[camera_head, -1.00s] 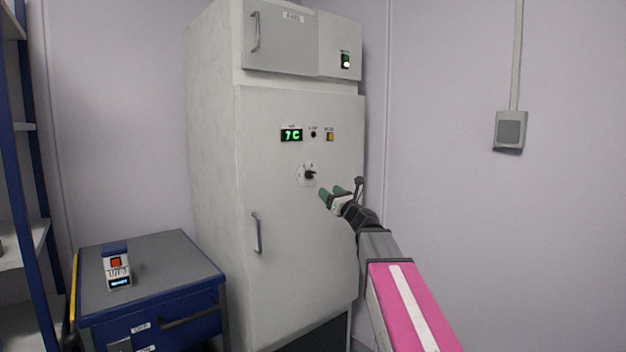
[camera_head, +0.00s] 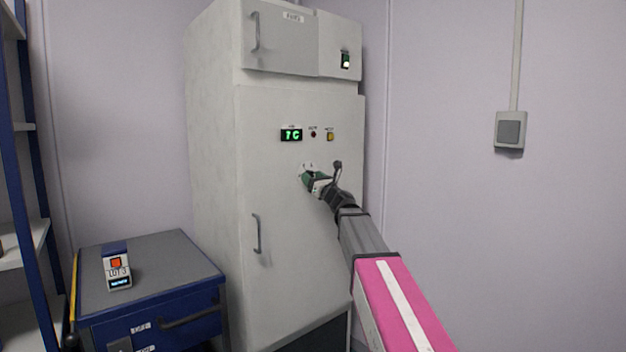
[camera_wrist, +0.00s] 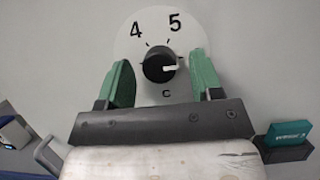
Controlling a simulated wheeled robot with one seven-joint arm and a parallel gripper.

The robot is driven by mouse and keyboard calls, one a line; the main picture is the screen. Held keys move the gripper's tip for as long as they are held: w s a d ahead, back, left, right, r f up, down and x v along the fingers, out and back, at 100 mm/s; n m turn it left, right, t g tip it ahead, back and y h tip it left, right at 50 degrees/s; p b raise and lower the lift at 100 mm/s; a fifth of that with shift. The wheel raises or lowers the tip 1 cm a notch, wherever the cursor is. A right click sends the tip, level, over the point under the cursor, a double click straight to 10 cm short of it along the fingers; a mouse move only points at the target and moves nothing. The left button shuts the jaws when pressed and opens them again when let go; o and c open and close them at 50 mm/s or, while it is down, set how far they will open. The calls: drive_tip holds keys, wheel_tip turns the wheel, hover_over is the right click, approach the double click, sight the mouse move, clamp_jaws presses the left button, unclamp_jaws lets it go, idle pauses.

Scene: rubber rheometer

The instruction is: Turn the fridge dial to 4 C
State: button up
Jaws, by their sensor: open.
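The fridge (camera_head: 295,230) is a tall off-white cabinet in the head view. Its green display (camera_head: 291,135) seems to read 7 C. In the wrist view the dial (camera_wrist: 159,66) is a black round knob with a white pointer mark aimed right. It sits on a white round plate (camera_wrist: 147,34) showing 4 at upper left, 5 at upper right and C below. My gripper (camera_wrist: 160,75) is open, with one green finger on each side of the knob, seemingly apart from it. In the head view my gripper (camera_head: 308,178) hides most of the dial.
A blue shelf rack (camera_head: 24,150) is at far left. A yellow button (camera_head: 330,136) is above the dial. A grey wall switch (camera_head: 510,130) is at right.

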drive_tip(key=c, duration=0.9)
